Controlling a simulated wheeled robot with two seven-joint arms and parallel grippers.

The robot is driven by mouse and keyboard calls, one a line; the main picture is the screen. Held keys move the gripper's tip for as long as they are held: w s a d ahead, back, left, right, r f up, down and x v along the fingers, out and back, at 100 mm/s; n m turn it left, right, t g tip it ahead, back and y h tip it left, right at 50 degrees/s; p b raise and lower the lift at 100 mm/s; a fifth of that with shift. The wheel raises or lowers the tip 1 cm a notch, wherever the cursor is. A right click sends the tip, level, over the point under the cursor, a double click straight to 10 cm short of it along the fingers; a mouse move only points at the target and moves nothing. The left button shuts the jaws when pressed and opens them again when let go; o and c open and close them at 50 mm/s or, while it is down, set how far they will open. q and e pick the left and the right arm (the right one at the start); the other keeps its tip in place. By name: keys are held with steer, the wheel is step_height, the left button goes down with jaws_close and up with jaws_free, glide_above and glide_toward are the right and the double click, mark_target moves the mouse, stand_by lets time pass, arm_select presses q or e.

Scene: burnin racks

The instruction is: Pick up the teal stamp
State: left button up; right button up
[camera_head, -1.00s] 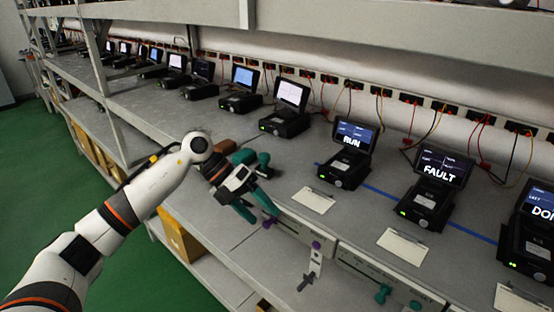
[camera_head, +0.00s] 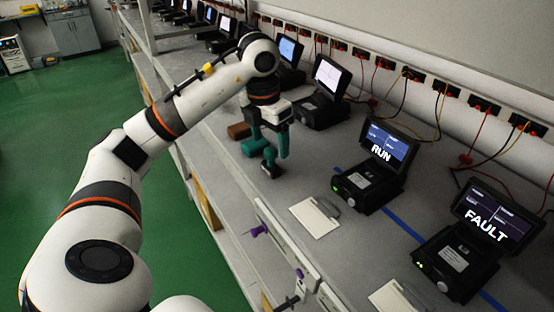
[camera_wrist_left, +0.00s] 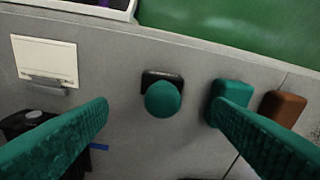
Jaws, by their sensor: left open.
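The teal stamp (camera_head: 269,157) stands upright on the grey bench, with a round teal knob on a black base. It also shows in the left wrist view as a teal knob (camera_wrist_left: 163,99), centred between the fingers. My left gripper (camera_head: 271,146) has teal fingers pointing down over the stamp. It is open, with one finger on each side of the knob in the wrist view and no visible contact. Part of the stamp is hidden behind the gripper in the head view. My right gripper is not in view.
A teal block (camera_wrist_left: 233,91) and a brown block (camera_wrist_left: 284,107) lie beside the stamp, close to one finger. A white card with a clip (camera_head: 315,217) lies nearer. Black test units with screens, such as RUN (camera_head: 369,187), line the back. The bench edge is close.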

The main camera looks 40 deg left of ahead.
mark_target(270, 149)
arm_select(q)
steer(key=shift+s+f, duration=0.1)
steer(key=shift+f, duration=0.35)
steer(key=shift+f+p, duration=0.3)
steer(key=f, duration=0.1)
steer(key=f+p, duration=0.1)
steer(key=f, duration=0.2)
steer(key=shift+w+a+f, duration=0.1)
steer(key=shift+w+f, duration=0.15)
steer(key=shift+w, duration=0.15)
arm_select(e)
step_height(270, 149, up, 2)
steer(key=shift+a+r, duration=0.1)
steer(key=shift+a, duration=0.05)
arm_select(q)
steer(key=shift+c, duration=0.9)
steer(key=c, duration=0.9)
steer(key=shift+o, duration=0.2)
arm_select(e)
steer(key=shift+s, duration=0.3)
